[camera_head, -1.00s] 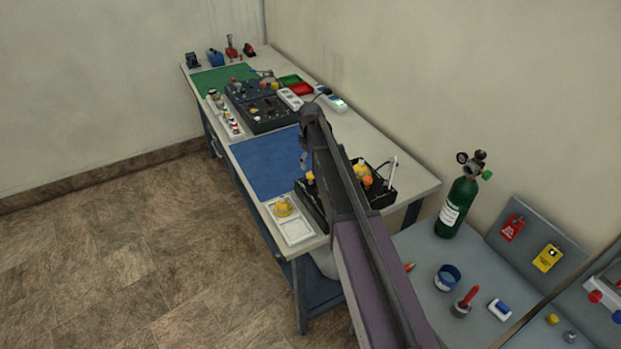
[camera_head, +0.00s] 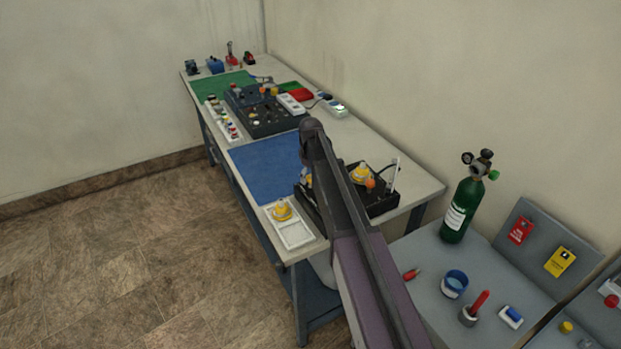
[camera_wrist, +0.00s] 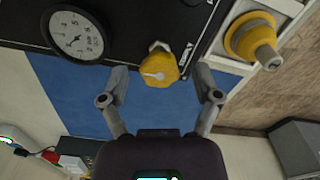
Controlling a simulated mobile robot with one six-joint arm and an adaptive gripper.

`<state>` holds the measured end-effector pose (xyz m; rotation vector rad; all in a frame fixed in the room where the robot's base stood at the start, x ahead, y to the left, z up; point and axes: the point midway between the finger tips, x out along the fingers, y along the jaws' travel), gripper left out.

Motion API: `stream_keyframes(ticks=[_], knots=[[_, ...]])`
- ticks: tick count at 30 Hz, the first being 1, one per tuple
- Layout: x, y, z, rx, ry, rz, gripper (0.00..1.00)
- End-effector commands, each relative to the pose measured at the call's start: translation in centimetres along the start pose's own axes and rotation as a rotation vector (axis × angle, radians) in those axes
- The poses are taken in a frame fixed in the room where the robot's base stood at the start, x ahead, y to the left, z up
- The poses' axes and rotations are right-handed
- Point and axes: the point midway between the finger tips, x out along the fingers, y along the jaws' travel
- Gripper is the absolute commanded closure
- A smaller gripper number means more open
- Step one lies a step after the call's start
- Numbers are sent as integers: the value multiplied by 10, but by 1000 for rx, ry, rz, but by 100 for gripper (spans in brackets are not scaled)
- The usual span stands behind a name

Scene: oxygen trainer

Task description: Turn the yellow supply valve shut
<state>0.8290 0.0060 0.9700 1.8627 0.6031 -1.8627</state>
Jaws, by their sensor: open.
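In the wrist view, the yellow supply valve (camera_wrist: 159,67) is a small faceted knob with a white pointer line on its face. It sits on the edge of the black trainer panel (camera_wrist: 135,18). My gripper (camera_wrist: 161,74) is open, with one finger on each side of the knob. Gaps show between the knob and both fingers, and I see no contact. In the head view my arm covers my gripper and part of the black trainer box (camera_head: 384,208).
A round gauge (camera_wrist: 76,35) is left of the knob. A yellow cone-shaped part (camera_wrist: 252,40) sits on the white tray (camera_head: 296,234) to the right. A blue mat (camera_head: 265,160) lies beside the trainer. A green cylinder (camera_head: 463,207) stands on the side table.

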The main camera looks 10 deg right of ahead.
Motion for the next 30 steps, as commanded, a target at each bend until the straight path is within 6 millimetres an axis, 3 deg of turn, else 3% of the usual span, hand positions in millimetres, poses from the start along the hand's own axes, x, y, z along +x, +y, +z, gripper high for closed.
stream_keyframes(ticks=[7,15,30], knots=[[0,0,0,0,0,0,22],[0,0,0,0,0,0,100],[0,0,0,65,-1,-1,100]])
